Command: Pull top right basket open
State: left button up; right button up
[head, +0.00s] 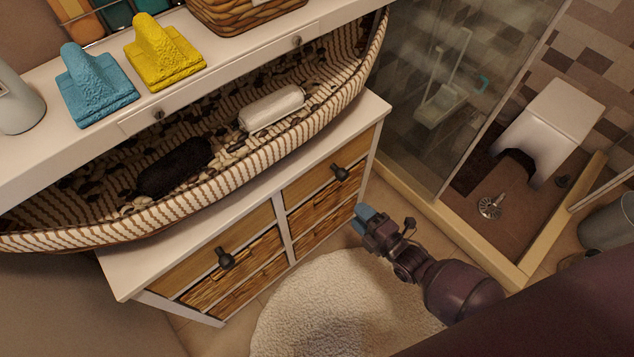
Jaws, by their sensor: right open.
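The top right wicker basket (316,212) sits in the white cabinet (170,250), below a wooden drawer (310,190) with a dark knob. The basket looks shut, with its woven front about level with the cabinet front. My right gripper (364,217) has blue fingertips and is near the right end of the basket fronts. It holds nothing that I can see. I cannot tell whether its fingertips touch the cabinet. My left gripper is not in view.
Another wicker basket (325,237) is below it, and more are in the left column. A long woven tray (345,100) overhangs the cabinet top. A round white rug (330,315) lies in front. A glass shower (440,90) stands to the right.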

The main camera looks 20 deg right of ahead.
aim_at(331, 192)
jog(key=shift+n+t+y, duration=0.5)
jog(key=shift+n+t, duration=0.1)
jog(key=shift+n, duration=0.3)
jog(key=f+b+x, duration=0.1)
jog(key=x, duration=0.3)
jog(key=f+b+x, duration=0.1)
jog(key=b+x, duration=0.1)
jog(key=x, duration=0.2)
jog(key=f+b+x, duration=0.1)
jog(key=x, duration=0.3)
jog(key=shift+w, duration=0.25)
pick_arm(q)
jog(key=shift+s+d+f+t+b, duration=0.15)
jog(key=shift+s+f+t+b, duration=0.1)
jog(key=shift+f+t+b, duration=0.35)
pick_arm(e)
jog(key=shift+x, duration=0.85)
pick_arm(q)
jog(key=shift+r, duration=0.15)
pick_arm(e)
jog(key=shift+r, duration=0.15)
grip_shut()
